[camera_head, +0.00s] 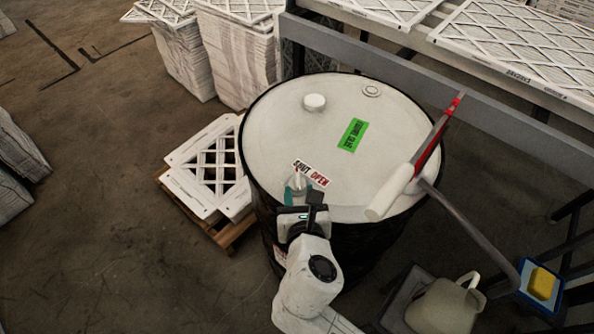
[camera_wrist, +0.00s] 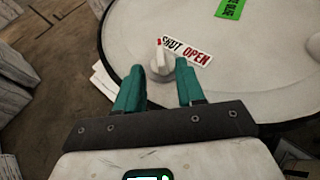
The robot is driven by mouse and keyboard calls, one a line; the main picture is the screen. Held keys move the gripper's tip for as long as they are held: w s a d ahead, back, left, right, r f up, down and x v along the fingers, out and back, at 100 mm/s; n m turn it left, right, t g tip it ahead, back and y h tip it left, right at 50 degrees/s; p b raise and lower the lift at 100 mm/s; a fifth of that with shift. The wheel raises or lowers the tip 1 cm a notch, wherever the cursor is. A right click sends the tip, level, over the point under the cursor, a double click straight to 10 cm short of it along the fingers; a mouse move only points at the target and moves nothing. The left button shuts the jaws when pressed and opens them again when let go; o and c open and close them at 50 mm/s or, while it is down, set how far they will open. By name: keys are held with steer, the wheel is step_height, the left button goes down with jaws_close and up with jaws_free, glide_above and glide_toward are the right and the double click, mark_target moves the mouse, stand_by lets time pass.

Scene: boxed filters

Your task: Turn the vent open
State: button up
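The vent knob (camera_head: 298,180) is a small pale dial on the near edge of a drum's white lid. In the wrist view the knob (camera_wrist: 160,64) has a red-tipped pointer directed up at the word SHUT. The label (camera_head: 312,173) beside it reads SHUT in black and OPEN in red; it also shows in the wrist view (camera_wrist: 188,50). My gripper (camera_head: 303,194) is open, with its teal fingers apart at the knob's near side. In the wrist view the knob lies between and just beyond the fingertips (camera_wrist: 161,72). I cannot tell whether they touch it.
The drum lid (camera_head: 270,135) also bears a white cap (camera_head: 314,102), a green label (camera_head: 353,135) and a white roller (camera_head: 390,192) with a red part at the right. A rail (camera_head: 400,65) runs behind. A filter pallet (camera_head: 205,170) stands left, a beige jug (camera_head: 445,305) lower right.

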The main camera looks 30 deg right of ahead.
mark_target(297, 178)
steer(key=x, duration=0.7)
steer(key=shift+w+d+f, duration=0.15)
steer(key=shift+w, duration=0.1)
jaws_close()
